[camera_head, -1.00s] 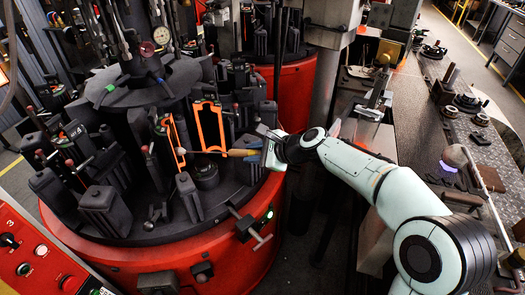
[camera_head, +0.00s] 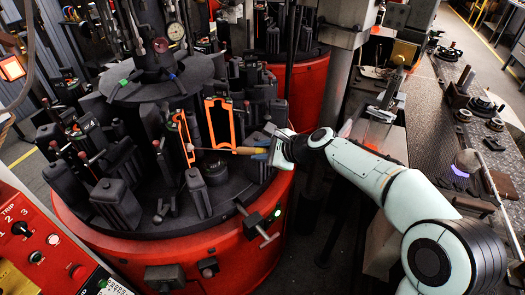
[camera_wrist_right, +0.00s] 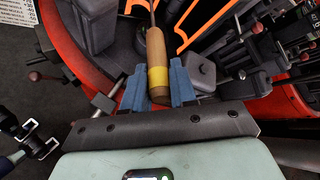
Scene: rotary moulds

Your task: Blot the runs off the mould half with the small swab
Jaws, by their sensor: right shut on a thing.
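The small swab has a wooden handle (camera_head: 250,151) with a yellow band, and it also shows in the right wrist view (camera_wrist_right: 156,52). My right gripper (camera_head: 272,152) is shut on the handle, its blue fingers (camera_wrist_right: 158,88) on both sides. The swab points left, and its pale tip (camera_head: 191,147) is at the right edge of the left mould half (camera_head: 179,135), which has an orange rim. I cannot tell whether the tip touches it. A second orange-rimmed half (camera_head: 233,132) stands open beside it, behind the swab. Runs are too small to make out. My left gripper is out of view.
The round red machine (camera_head: 200,270) carries several dark mould blocks (camera_head: 116,205) close around the swab. A red control panel (camera_head: 50,250) stands at lower left. A workbench (camera_head: 445,120) with tools runs along the right.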

